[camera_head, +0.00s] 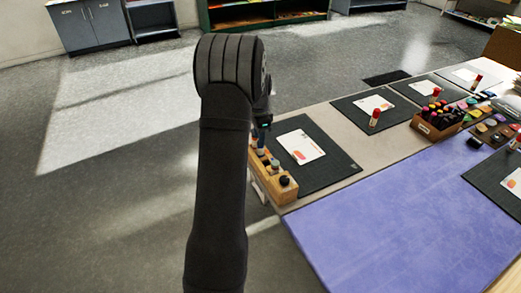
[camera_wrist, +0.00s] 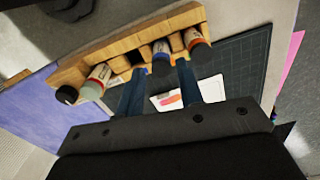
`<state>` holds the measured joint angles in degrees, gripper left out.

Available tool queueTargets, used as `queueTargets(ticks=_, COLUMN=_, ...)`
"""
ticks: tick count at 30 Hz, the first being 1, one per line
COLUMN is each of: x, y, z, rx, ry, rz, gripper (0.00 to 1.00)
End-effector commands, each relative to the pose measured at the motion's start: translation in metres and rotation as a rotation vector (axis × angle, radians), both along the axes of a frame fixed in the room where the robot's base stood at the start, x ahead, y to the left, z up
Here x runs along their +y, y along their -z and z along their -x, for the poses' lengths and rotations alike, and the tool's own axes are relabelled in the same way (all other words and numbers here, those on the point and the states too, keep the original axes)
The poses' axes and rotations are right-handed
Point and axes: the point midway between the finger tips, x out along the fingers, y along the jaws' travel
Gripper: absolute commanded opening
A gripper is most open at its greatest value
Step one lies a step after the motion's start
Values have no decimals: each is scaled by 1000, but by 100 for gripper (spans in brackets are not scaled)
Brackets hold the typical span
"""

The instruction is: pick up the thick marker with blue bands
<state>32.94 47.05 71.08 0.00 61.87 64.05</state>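A wooden rack (camera_wrist: 126,46) holds several thick markers upright. In the wrist view, a dark-ended marker with a bluish band (camera_wrist: 160,56) stands in it. My gripper (camera_wrist: 160,68) is open, its two blue fingers on either side of that marker; whether they touch it cannot be told. To its right is a marker with an orange band (camera_wrist: 195,43). To its left are a pale marker (camera_wrist: 97,81) and a black-capped one (camera_wrist: 66,95). In the head view, the rack (camera_head: 279,193) stands at the table's left edge, and my arm hides most of the gripper (camera_head: 264,128).
A dark cutting mat (camera_head: 335,170) with a white card (camera_head: 300,146) lies beside the rack. A purple mat (camera_head: 400,225) covers the table's front. A wooden box of markers (camera_head: 428,131) and red-capped glue sticks (camera_head: 375,117) stand farther right.

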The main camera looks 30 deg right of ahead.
Motion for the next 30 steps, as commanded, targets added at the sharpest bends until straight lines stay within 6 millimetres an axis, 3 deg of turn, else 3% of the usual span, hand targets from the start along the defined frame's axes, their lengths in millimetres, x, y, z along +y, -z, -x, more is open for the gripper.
queueTargets(ticks=9, x=-5, y=44, z=1, rx=2, ry=0, rz=-1, gripper=34)
queueTargets(ticks=16, x=-5, y=47, z=0, rx=-1, ry=0, rz=0, gripper=34)
queueTargets(ticks=17, x=-5, y=47, z=0, rx=-1, ry=0, rz=0, gripper=32)
queueTargets(ticks=21, x=-5, y=46, z=0, rx=0, ry=0, rz=0, gripper=4)
queueTargets(ticks=30, x=-5, y=46, z=0, rx=0, ry=0, rz=0, gripper=2)
